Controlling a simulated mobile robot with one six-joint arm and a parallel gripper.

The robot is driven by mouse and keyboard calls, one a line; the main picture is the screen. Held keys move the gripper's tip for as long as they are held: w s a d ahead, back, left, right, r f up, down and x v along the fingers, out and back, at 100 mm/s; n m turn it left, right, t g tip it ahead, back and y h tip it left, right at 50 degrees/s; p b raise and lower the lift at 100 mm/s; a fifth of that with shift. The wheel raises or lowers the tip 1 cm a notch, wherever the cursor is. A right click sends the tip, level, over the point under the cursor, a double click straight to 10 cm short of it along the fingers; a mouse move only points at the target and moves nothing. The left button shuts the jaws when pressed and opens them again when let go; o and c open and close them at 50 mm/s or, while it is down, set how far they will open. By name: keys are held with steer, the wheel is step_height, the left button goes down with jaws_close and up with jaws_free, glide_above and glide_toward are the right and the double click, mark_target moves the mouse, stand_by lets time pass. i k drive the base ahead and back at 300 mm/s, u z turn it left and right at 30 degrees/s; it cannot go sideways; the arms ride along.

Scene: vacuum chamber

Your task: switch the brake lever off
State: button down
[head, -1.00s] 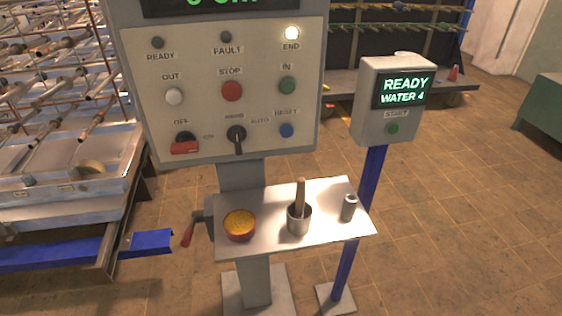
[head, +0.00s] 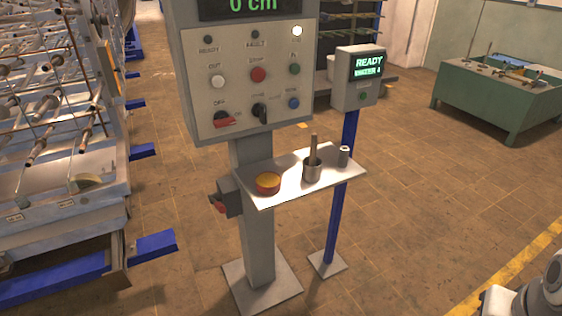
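A red-handled lever (head: 217,206) sits on a small grey box (head: 231,198) on the left side of the control panel's post, below the panel. It seems to be the brake lever, but no label shows on it and its handle looks foreshortened. I cannot tell its setting. My gripper is not in view. A white and grey part of my arm shows at the bottom right corner, far from the lever.
A shelf (head: 290,190) on the post holds an orange-filled bowl (head: 268,184), a cup (head: 312,170) with a brush-like handle and a small cylinder (head: 343,156). A READY box (head: 353,95) stands right. Blue-railed racks (head: 55,285) stand left. The front right floor is clear.

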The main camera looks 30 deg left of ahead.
mark_target(215, 198)
steer(key=u, duration=2)
steer(key=i, duration=1)
steer(key=z, duration=1.8)
steer(key=k, duration=0.8)
steer(key=u, duration=0.05)
